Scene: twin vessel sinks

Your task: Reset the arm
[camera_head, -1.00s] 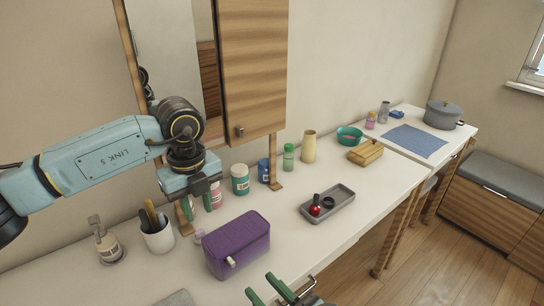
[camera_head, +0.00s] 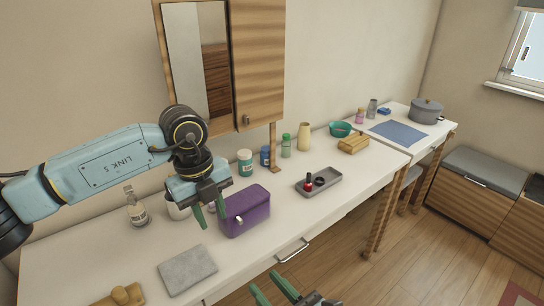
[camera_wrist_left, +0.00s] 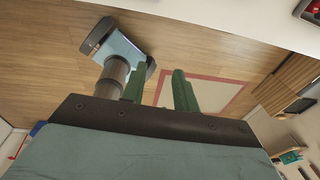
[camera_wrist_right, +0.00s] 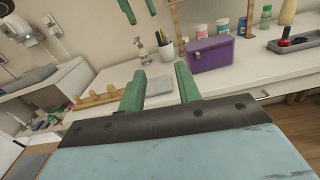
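My left arm comes in from the left in the head view. Its gripper (camera_head: 210,217) hangs fingers down above the counter, in front of the purple case (camera_head: 244,212), open and empty. In the left wrist view its two green fingers (camera_wrist_left: 158,88) stand apart over wooden floor. My right gripper (camera_head: 286,290) is low at the bottom edge of the head view, in front of the counter. In the right wrist view its fingers (camera_wrist_right: 160,86) are apart with nothing between them, and the left gripper's fingertips (camera_wrist_right: 139,10) show at the top.
The white counter (camera_head: 120,250) bears a grey cloth (camera_head: 187,270), a soap bottle (camera_head: 136,208), several jars and a grey tray (camera_head: 318,182) with a red bottle. A wooden cabinet (camera_head: 258,65) hangs behind my left arm. Floor (camera_head: 400,270) is clear at the right.

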